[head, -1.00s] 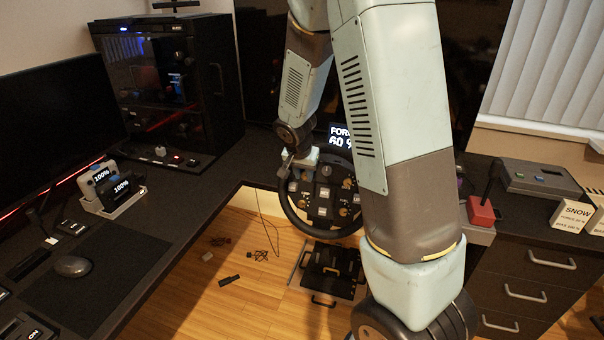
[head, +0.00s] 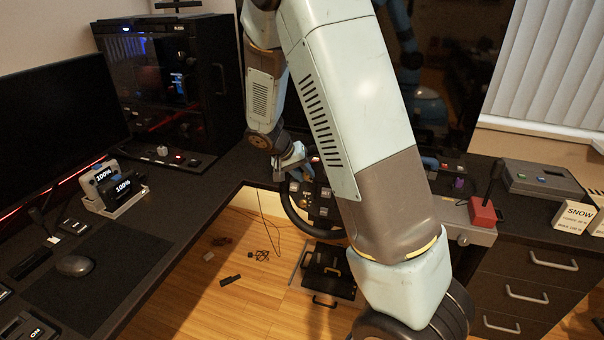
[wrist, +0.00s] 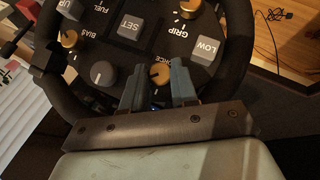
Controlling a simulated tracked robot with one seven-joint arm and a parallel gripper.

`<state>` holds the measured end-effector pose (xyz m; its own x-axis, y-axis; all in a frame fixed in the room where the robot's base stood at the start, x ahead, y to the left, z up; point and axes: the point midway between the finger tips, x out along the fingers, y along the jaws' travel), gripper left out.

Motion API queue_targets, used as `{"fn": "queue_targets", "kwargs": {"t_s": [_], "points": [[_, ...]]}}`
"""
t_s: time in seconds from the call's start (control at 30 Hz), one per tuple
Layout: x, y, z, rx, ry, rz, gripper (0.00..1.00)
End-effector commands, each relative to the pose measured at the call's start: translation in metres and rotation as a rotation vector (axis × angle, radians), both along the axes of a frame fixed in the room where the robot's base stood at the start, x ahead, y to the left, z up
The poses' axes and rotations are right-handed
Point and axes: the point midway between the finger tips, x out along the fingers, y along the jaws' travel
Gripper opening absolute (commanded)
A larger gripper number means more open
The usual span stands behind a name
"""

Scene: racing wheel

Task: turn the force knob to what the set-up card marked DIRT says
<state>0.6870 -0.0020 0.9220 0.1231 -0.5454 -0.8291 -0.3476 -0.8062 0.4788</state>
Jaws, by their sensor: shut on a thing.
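The racing wheel (head: 292,212) stands beyond the desk corner in the head view, half hidden by my arm. My gripper (head: 295,160) is at its upper left. In the wrist view my gripper (wrist: 160,72) is over the wheel's face, its two fingers either side of a gold knob (wrist: 159,76) and shut on it. The wheel's display is hidden.
A red block with a lever (head: 483,211) stands right of my arm. A monitor (head: 62,128) and computer case (head: 170,85) are at left.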

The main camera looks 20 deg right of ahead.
Motion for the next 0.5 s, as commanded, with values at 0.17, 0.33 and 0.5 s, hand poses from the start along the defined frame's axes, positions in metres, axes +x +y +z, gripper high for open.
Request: {"fn": "queue_targets", "kwargs": {"t_s": [0.17,0.33,0.5], "points": [[0.0037,0.0029,0.0005,-0.058,0.037,0.036,0.0],[0.0037,0.0031,0.0007,-0.089,0.058,0.051,0.0],[0.0036,0.0031,0.0005,-0.098,0.065,0.056,0.0]]}}
